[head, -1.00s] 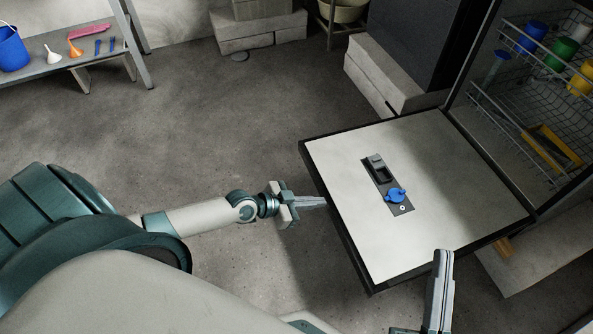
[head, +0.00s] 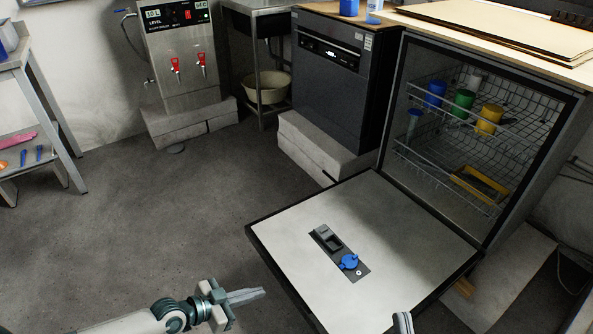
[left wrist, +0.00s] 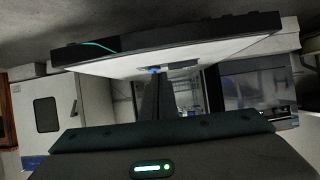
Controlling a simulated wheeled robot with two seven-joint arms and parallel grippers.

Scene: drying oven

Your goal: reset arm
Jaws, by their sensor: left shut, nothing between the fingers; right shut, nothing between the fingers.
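My left gripper (head: 243,297) is shut and empty, to the left of the near left edge of the lowered oven door (head: 400,228). It is apart from the door in the head view. In the left wrist view its fingers (left wrist: 153,100) show dark in the middle, with the door (left wrist: 200,58) beyond them. My right gripper (head: 403,322) shows only as a fingertip at the bottom edge, over or near the door's near edge; it is shut with nothing visible in it. The drying oven (head: 470,130) stands open at the right.
Wire racks in the oven hold a blue cup (head: 434,94), a green cup (head: 463,101), a yellow cup (head: 489,118) and a yellow tray (head: 478,186). A dark appliance (head: 335,85) stands left of it. A shelf (head: 40,110) is far left. Floor between is clear.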

